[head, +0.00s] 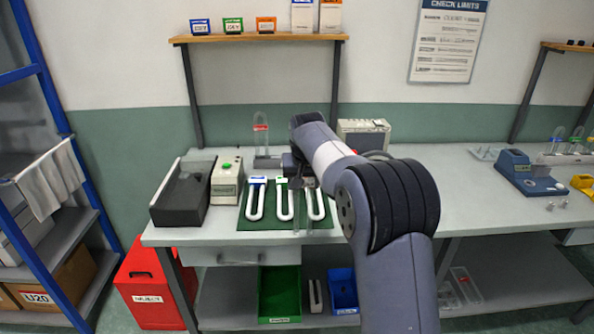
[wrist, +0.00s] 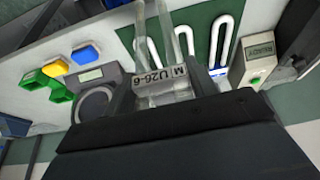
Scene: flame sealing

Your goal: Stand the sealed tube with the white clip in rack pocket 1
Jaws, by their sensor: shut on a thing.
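My gripper (head: 298,180) is over the green mat, partly hidden by my arm. In the wrist view my gripper (wrist: 165,100) is shut on a clear tube (wrist: 168,35) with two legs and a pale tag reading U26-6. The tube's clear legs hang faintly below the gripper in the head view (head: 297,215). The gripper hides where the clip grips, and I cannot tell its colour for sure. The rack (head: 267,162) stands behind the mat and holds an upright tube with a red clip (head: 261,127). Its pocket numbers are not readable.
White U shapes (head: 314,205) lie on the green mat (head: 270,224); the left one has a blue clip (head: 257,180). A pale box with a green button (head: 226,183) and a dark tray (head: 181,196) stand left. A grey instrument (head: 364,133) stands behind my arm.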

